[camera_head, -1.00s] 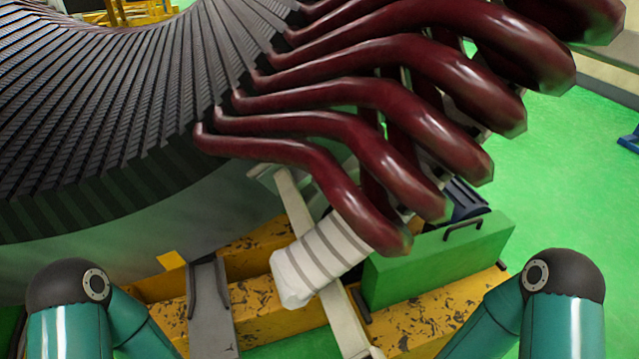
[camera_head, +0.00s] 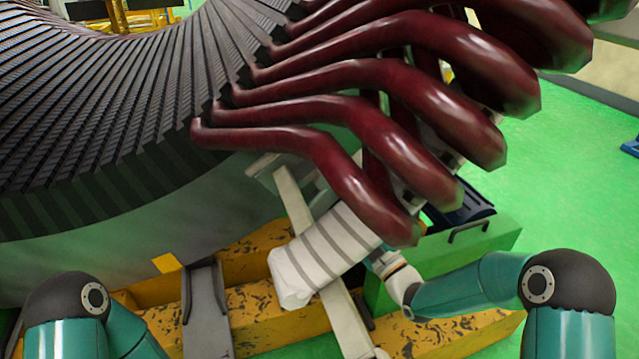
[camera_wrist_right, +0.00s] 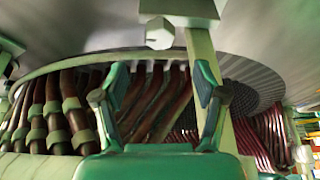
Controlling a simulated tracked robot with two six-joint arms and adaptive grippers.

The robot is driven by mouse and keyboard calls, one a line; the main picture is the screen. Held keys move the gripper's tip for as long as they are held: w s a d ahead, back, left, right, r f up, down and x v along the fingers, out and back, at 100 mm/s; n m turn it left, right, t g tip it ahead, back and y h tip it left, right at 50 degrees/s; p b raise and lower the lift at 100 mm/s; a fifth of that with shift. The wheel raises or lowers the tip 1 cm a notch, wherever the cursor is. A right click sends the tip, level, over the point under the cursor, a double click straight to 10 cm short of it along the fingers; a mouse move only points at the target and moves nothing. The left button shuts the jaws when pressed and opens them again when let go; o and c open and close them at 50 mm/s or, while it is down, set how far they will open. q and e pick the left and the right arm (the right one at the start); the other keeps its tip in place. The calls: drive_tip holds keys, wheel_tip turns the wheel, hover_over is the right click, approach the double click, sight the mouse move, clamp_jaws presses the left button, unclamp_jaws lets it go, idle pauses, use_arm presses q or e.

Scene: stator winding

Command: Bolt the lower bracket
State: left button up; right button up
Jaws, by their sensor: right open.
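A pale grey bracket bar (camera_head: 292,200) runs down beneath the dark red coil ends in the head view. In the right wrist view, a pale upright bar (camera_wrist_right: 203,50) meets a plate (camera_wrist_right: 182,10) at the top. A hex bolt head (camera_wrist_right: 159,33) shows just below this plate. My right gripper (camera_wrist_right: 155,100) is open and empty, its two fingers spread below the bolt and apart from it. In the head view my right wrist reaches in beside the white-wrapped coil end, and its fingers are hidden behind the coils. My left gripper is out of view.
Dark red coils (camera_head: 330,105) overhang the work area, with a white-wrapped end (camera_head: 322,258) close to my right wrist. A green box (camera_head: 465,255) sits on the scuffed yellow base (camera_head: 280,318).

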drive_tip(key=b+x, duration=0.2)
drive_tip(key=x, duration=0.9)
drive_tip(key=c, duration=1.1)
drive_tip(key=shift+a, duration=0.4)
drive_tip(key=shift+c, duration=0.2)
drive_tip(key=shift+d+f, duration=0.2)
drive_tip(key=shift+m, duration=0.5)
drive_tip(key=shift+d+f+m+t+h, duration=0.1)
drive_tip(key=shift+m+t+h, duration=0.45)
drive_tip(key=shift+m, duration=0.9)
drive_tip(key=shift+m+t+h, duration=0.45)
drive_tip(key=shift+m+h, duration=0.2)
drive_tip(key=shift+m, duration=0.85)
drive_tip(key=shift+d+m+t+h, duration=0.1)
drive_tip(key=shift+m+t+h, duration=0.45)
drive_tip(key=shift+m, duration=0.9)
drive_tip(key=shift+h, duration=0.25)
